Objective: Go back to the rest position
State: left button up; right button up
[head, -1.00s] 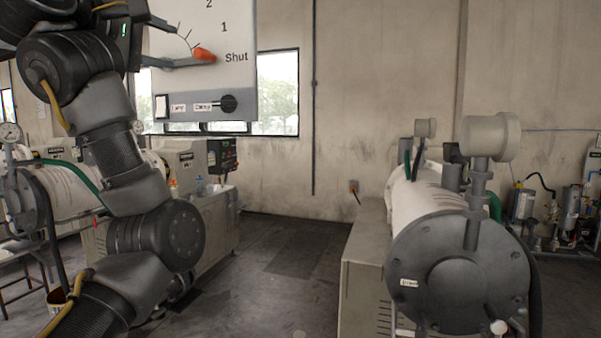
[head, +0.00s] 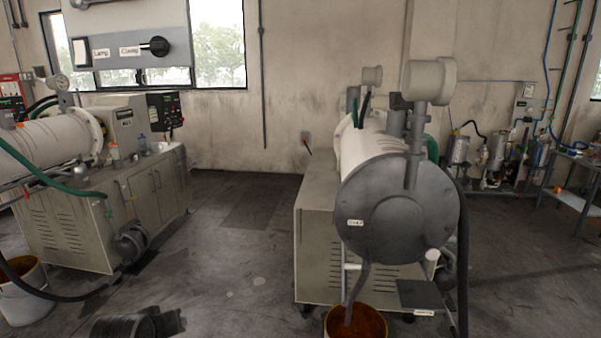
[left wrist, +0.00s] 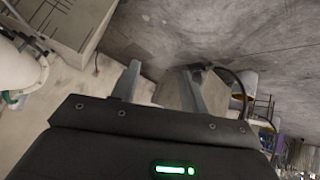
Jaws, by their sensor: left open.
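My left gripper (left wrist: 160,88) shows in the left wrist view with its two fingers apart and nothing between them. A control panel (head: 120,68) hangs at the upper left of the head view, with a white switch marked Lamp (head: 81,53) and a black knob marked Clamp (head: 159,46). The panel's upper part is cut off. My right gripper is in neither view.
A mill with a grey round end (head: 395,210) stands right of centre, with a bucket of orange-brown paint (head: 372,325) under its spout. Another mill (head: 50,143) and a white bucket (head: 24,305) stand at the left. The floor (head: 240,240) between the mills is clear.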

pick_arm(q)
jog(key=s+d+f+m+g, duration=0.2)
jog(key=s+f, duration=0.4)
jog(key=s, duration=0.4)
jog(key=s+d+f+m+g+h, duration=0.1)
jog(key=s+d+f+m+g, duration=0.15)
jog(key=s+f, duration=0.55)
jog(key=s+d+f+m+g, duration=0.15)
jog(key=s+f, duration=0.25)
jog(key=s, duration=0.9)
notch_tip(320, 180, down, 27)
jog(key=s+m, duration=0.1)
jog(key=s+a+f+g, duration=0.1)
jog(key=s+f, duration=0.6)
jog(key=s, duration=0.1)
jog(key=s+a+f, duration=0.2)
jog(key=s+f, duration=0.5)
jog(key=s, duration=0.1)
jog(key=shift+a+g, duration=0.3)
jog(key=shift+g, duration=0.1)
jog(key=shift+c, duration=0.2)
